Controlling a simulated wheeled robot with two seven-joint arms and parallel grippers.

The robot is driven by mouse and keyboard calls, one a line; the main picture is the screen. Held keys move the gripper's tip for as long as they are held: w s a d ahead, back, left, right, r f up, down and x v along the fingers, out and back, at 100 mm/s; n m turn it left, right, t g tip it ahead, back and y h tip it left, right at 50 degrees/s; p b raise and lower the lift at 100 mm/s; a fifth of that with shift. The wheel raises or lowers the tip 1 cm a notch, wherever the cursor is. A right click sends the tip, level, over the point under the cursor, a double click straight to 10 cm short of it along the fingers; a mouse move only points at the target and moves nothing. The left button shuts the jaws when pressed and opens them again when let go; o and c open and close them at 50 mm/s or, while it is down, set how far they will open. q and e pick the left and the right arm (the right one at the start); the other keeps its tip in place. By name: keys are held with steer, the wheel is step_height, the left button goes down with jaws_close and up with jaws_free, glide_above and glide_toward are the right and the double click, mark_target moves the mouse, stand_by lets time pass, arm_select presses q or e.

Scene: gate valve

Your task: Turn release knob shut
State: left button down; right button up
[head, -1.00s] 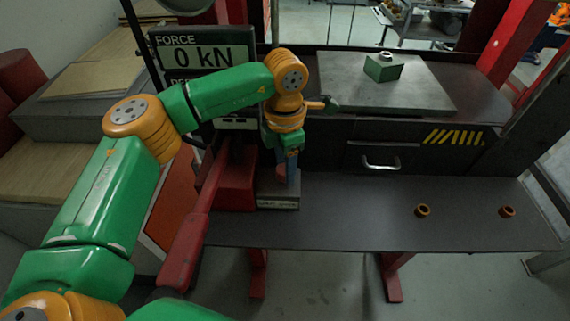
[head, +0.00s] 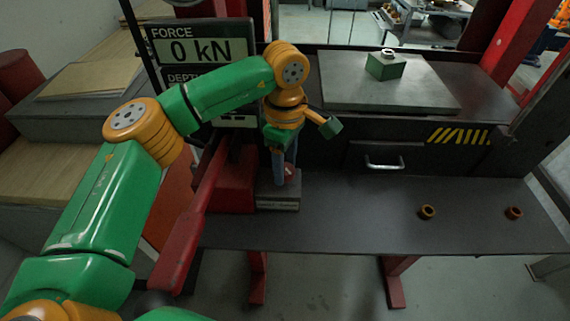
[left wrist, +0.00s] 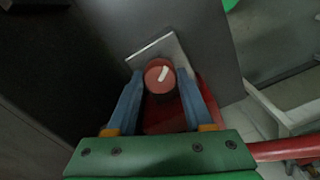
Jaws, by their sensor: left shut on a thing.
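The release knob is round and red with a white mark on its top. It shows in the left wrist view (left wrist: 160,76) between my two blue fingers, and a bit of it shows in the head view (head: 289,171). It stands on a small grey plate (head: 278,204) with a label on its front edge. My left gripper (head: 284,174) points down over it and is shut on the knob, with one finger on each side (left wrist: 158,90). In the head view the gripper hides part of the knob. My right gripper is not in view.
A red lever (head: 203,205) slants close to the left of the knob. A display (head: 202,51) reading 0 kN stands behind my arm. A green block (head: 386,66) sits on a steel plate (head: 430,90).

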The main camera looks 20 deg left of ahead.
mark_target(286, 169)
arm_select(q)
steer(key=m, duration=0.4)
steer(key=shift+m, duration=1.7)
steer(key=shift+c, duration=1.4)
jaws_free()
step_height(286, 169, up, 7)
steer(key=shift+d+r+b, duration=0.1)
steer(key=shift+b, duration=0.5)
